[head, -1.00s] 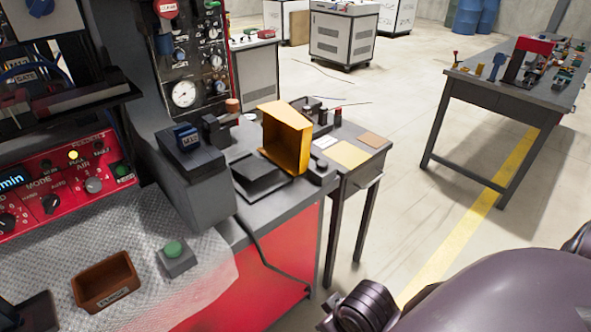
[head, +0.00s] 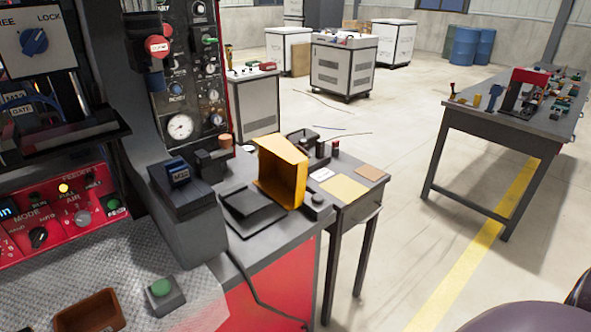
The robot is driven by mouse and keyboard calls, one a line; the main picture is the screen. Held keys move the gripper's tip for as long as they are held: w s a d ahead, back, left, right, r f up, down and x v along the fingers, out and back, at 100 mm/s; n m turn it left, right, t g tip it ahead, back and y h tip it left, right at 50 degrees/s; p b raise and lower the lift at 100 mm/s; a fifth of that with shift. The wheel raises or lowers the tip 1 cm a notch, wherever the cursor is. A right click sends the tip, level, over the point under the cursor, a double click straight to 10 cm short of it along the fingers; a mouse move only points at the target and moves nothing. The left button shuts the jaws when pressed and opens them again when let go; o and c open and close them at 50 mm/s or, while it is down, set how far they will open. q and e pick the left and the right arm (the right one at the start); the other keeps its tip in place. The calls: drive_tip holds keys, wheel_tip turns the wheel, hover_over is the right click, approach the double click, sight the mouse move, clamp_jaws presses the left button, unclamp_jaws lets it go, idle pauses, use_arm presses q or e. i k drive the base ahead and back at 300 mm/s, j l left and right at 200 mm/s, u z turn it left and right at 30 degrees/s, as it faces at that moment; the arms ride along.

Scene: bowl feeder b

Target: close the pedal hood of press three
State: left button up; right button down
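A yellow hood (head: 281,172) stands raised on its side at the right end of the grey machine bench, its hollow face turned left. A flat black pedal (head: 250,208) lies uncovered just left of it. I cannot read any press number on this station. Neither of my grippers is in view. Only smooth dark parts of my own arm show at the bottom right corner, well apart from the hood.
A dark block with a blue switch (head: 178,173) stands left of the pedal. A green button box (head: 163,294) and a brown tray (head: 90,312) sit in front. A small side table (head: 352,207) adjoins the bench. Open floor lies right of it, before another table (head: 500,122).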

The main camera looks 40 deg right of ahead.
sight(283, 168)
drive_tip(key=l+u, duration=0.1)
drive_tip(key=l, duration=2.45)
drive_tip(key=k+l, duration=0.4)
drive_tip(key=k, duration=0.3)
